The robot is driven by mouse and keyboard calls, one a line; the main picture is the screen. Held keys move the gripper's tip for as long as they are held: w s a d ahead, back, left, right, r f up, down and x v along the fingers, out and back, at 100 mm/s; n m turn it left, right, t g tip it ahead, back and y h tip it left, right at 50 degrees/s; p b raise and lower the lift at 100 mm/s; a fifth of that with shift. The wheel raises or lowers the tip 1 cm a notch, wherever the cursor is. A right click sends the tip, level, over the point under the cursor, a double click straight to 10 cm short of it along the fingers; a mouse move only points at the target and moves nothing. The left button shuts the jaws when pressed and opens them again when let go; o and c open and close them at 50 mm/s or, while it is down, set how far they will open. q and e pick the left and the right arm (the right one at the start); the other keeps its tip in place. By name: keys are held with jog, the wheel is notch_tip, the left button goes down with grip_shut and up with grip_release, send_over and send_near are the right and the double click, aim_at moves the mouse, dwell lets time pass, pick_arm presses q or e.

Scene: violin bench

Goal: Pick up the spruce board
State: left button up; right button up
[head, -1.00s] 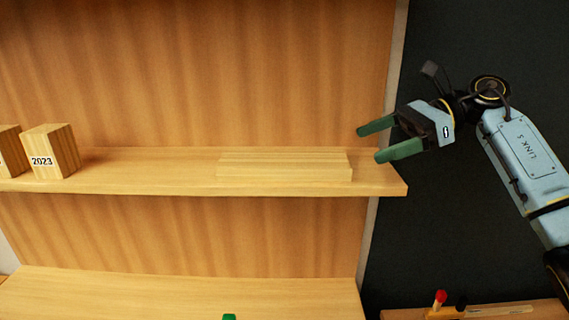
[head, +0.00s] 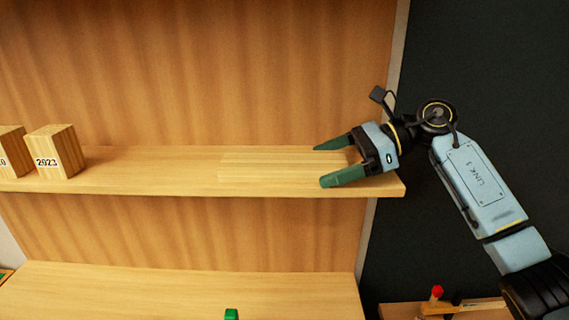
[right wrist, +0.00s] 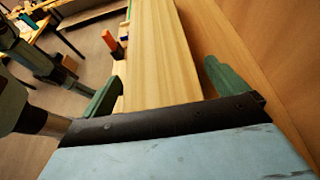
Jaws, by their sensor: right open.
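The spruce board (head: 265,166) is a pale, flat plank lying on the wooden shelf, toward its right end. My right gripper (head: 322,163) is open and has come in from the right, at the board's right end. In the head view one finger is toward the back edge and the other toward the front edge. In the right wrist view the pale board (right wrist: 160,55) runs away between the open fingers (right wrist: 170,82); I cannot tell whether they touch it. The gripper hides the board's right end in the head view. My left gripper is not in view.
The shelf (head: 140,170) carries wooden blocks at the left, one marked 2023 (head: 56,152). A wooden back panel (head: 200,70) rises behind. A lower wooden surface (head: 180,293) has a small green object (head: 231,314). The shelf between blocks and board is clear.

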jog(key=c, duration=1.2)
jog(key=shift+r, duration=0.1)
